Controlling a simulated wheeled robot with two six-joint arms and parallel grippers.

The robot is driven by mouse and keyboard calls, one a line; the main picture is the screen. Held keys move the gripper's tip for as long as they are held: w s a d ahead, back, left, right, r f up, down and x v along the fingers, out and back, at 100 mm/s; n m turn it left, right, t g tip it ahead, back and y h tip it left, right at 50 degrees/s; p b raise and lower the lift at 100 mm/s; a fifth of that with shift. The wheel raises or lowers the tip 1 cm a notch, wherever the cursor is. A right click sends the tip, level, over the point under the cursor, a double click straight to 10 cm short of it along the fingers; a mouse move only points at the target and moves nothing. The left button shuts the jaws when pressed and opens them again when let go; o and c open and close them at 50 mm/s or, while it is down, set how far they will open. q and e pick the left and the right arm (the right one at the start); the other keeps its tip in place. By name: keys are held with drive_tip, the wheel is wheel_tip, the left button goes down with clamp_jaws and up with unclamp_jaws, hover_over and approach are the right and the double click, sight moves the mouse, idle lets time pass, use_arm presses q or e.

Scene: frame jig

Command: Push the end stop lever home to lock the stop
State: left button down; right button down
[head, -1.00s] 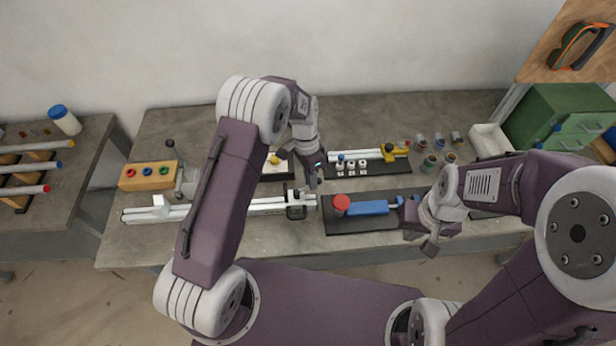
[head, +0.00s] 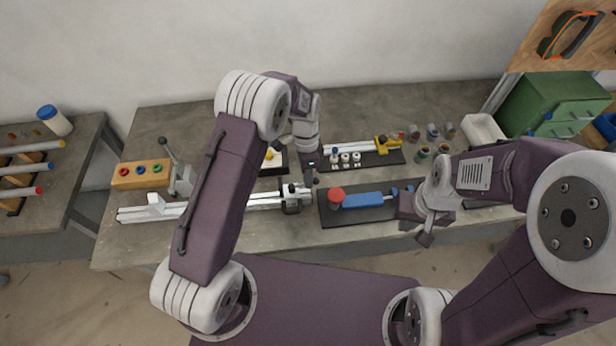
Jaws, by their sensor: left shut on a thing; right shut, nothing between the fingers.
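The end stop (head: 291,206) is a small dark block on the right part of a pale aluminium rail (head: 255,200). My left gripper (head: 309,182) points down at the rail's right end, just beside the stop. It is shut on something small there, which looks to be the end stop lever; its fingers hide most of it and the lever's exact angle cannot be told. My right gripper (head: 425,239) is shut and empty, over the front edge of the bench, away from the stop.
A toggle clamp (head: 183,181) and wooden block (head: 141,174) stand at the left. My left arm crosses above the rail.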

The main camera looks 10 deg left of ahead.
use_arm(q)
drive_tip(key=shift+w+r, duration=0.15)
drive_tip(key=c, duration=1.5)
unclamp_jaws()
wheel_tip(320, 180, up, 9)
drive_tip(key=w+b, duration=0.1)
drive_tip(key=shift+w+a, duration=0.2)
drive_tip(key=shift+a, duration=0.1)
